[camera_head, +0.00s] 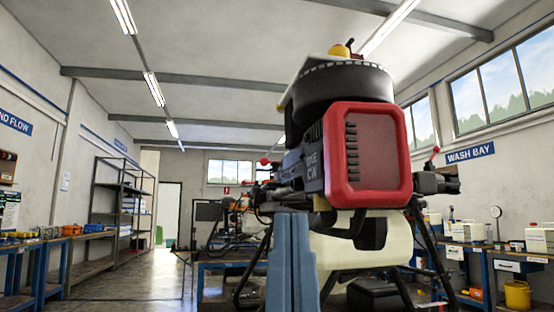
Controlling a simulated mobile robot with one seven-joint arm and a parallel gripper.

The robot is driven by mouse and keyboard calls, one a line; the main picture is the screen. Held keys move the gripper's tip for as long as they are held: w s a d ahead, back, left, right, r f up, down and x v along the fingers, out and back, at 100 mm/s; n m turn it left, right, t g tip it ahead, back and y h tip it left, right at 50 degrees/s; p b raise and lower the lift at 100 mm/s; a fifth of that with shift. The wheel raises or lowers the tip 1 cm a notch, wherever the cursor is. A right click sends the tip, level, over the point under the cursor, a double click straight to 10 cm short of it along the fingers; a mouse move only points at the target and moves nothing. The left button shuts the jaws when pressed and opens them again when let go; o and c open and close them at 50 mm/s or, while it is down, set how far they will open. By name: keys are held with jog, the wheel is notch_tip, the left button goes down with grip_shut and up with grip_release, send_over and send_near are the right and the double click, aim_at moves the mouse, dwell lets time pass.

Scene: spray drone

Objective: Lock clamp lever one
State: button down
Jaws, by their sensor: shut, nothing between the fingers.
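The spray drone (360,245) stands close in front of me, with a pale tank low down and dark legs. A dark grey part (308,165) bears lettering that seems to read "ONE CW". A small red-tipped lever (265,161) sticks up on the left side, and another red-tipped lever (435,150) sticks up on the right. I cannot tell which is clamp lever one, or whether either is locked.
Benches with small items line the left and right walls. A grey shelf rack (122,200) stands at left. The floor at left is mostly clear.

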notch_tip(320, 180, up, 40)
jog(key=p, duration=3.7)
jog(key=shift+r+p, duration=0.2)
jog(key=shift+p, duration=0.2)
